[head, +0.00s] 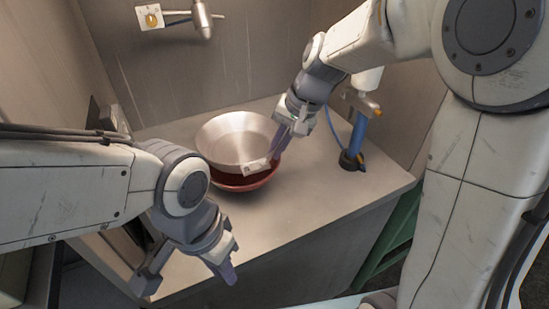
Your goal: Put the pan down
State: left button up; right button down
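A silver metal pan (232,136) sits over a red pan or bowl (244,183) on the grey counter, tilted slightly toward me. Only the front rim and part of the inside of the red one show. My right gripper (277,148) reaches down to the silver pan's right front edge, by a small light tab, and appears shut on its rim. Whether the silver pan touches the red one is hard to tell. My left gripper (229,273) hangs above the counter's front edge, apart from both pans. Its fingers overlap in this view, so its opening is unclear.
The grey counter (325,194) is clear to the right of the pans. A blue post on a dark base (352,160) stands at its right side. Metal walls (215,70) enclose the back and left. A pipe fitting (201,20) sticks out above.

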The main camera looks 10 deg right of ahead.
notch_tip(320, 180, down, 3)
jog(key=shift+r, duration=0.15)
jog(key=shift+s+d+f, duration=0.1)
jog(key=shift+s+f, duration=0.05)
jog(key=shift+f, duration=0.1)
jog(key=c, duration=1)
grip_release()
jog(key=shift+f, duration=0.15)
jog(key=shift+c, duration=0.2)
jog(key=v, duration=1.2)
jog(key=s+a+f+n+h, duration=0.1)
jog(key=s+a+f+n, duration=0.1)
jog(key=s, duration=0.5)
jog(key=s+a+f+n+g+h, duration=0.1)
jog(key=s+a+f+n, duration=0.1)
jog(key=s+f+n, duration=0.3)
jog(key=s+a+f+n+h, duration=0.1)
jog(key=s+a+f+n, duration=0.2)
jog(key=s, duration=0.6)
jog(key=shift+s+f+n+g, duration=0.4)
jog(key=shift+f+n, duration=0.35)
jog(key=shift+n, duration=0.15)
